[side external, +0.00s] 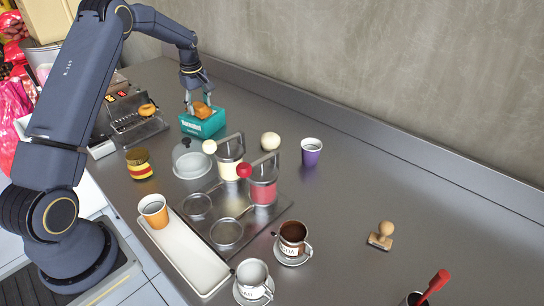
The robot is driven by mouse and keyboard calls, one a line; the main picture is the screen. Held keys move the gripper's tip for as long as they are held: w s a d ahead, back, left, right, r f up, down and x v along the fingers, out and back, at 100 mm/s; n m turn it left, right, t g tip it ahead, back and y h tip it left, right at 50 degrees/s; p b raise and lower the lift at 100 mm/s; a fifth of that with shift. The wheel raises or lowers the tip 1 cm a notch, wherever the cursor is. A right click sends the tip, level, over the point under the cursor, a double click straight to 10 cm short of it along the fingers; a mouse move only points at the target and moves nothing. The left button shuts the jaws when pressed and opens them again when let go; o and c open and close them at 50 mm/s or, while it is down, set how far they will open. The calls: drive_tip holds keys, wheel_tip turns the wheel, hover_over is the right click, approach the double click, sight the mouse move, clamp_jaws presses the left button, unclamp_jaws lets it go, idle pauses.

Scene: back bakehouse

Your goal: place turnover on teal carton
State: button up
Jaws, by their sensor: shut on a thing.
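The turnover (203,110) is a golden-brown pastry at the top of the teal carton (203,126). The carton stands on the steel counter towards the back left. My gripper (200,104) points down over the carton, shut on the turnover. The turnover appears at or just above the carton's top; I cannot tell whether it touches. Its far side is hidden.
A metal rack (137,122) with a ring-shaped pastry stands left of the carton. A purple cup (311,152) stands to the right.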

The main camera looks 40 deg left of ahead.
sight(199, 107)
drive_tip(key=o, duration=1.4)
drive_tip(key=shift+f, duration=0.1)
drive_tip(key=shift+o, duration=0.2)
wheel_tip(199, 107, up, 12)
drive_tip(key=s+d, duration=0.1)
drive_tip(key=d, duration=0.1)
drive_tip(key=s+d+r+m+t, duration=0.1)
drive_tip(key=s+d+r+m, duration=0.2)
drive_tip(key=d+r, duration=0.35)
drive_tip(key=s+d+r+m+t, duration=0.3)
drive_tip(key=s+d+m, duration=0.6)
drive_tip(key=s+d, duration=0.65)
drive_tip(key=s+d+f+m+h, duration=0.1)
drive_tip(key=s+d+f+m, duration=0.3)
drive_tip(key=s, duration=0.4)
drive_tip(key=shift+d+f+m+t, duration=0.15)
drive_tip(key=shift+d+m+t, duration=0.15)
drive_tip(key=shift+d+m, duration=0.55)
